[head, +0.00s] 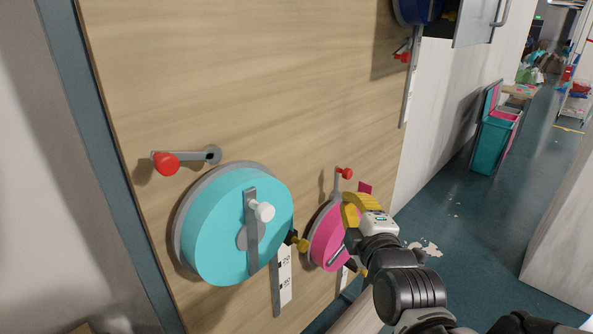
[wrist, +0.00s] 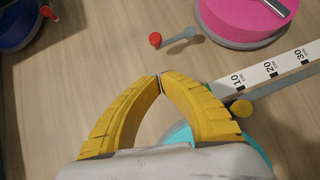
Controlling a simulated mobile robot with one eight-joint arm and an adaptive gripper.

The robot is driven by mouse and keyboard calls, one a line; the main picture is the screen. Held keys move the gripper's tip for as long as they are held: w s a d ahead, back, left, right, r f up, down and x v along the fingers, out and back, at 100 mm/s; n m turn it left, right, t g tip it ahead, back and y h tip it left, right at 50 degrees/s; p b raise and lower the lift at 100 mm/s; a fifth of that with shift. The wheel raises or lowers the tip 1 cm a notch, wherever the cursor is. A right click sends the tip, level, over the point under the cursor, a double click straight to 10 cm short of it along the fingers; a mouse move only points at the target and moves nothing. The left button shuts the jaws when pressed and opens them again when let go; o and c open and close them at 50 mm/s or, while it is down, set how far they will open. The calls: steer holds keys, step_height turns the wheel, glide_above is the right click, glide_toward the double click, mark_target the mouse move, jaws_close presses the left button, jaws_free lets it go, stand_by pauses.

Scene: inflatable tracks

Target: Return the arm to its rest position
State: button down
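My gripper (head: 352,208) shows in the head view at the lower right, at the end of my arm, in front of the pink disc on the wooden panel. In the wrist view its two yellow fingers (wrist: 160,76) curve together and meet at the tips. It is shut, with nothing visible between the fingers. My arm reaches up from the lower right corner of the head view. The gripper hides part of the pink disc (head: 325,237) there.
The wooden panel (head: 250,80) carries a turquoise disc (head: 215,235) with a white knob, a red-knobbed lever (head: 165,163), a measuring strip (head: 285,275) and a blue disc (head: 415,10). Open floor (head: 450,205) lies to the right, with a turquoise bin (head: 492,145) farther back.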

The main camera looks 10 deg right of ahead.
steer(key=shift+a, duration=0.1)
steer(key=s+a+f+m+g+b, duration=0.1)
steer(key=s+f+m+g+b, duration=0.2)
steer(key=f, duration=0.6)
steer(key=s+a+f+m+g+y+b, duration=0.1)
steer(key=s+a+f+m+g+b, duration=0.1)
steer(key=s+f+m+b, duration=0.4)
steer(key=s+a+f+m+g+b, duration=0.2)
steer(key=s+f+m+g+b, duration=0.2)
steer(key=f+b, duration=0.5)
step_height(320, 180, down, 4)
steer(key=shift+s+a+m+g+y+b, duration=0.15)
steer(key=shift+s+m+g+y+b, duration=0.2)
steer(key=shift+m, duration=0.55)
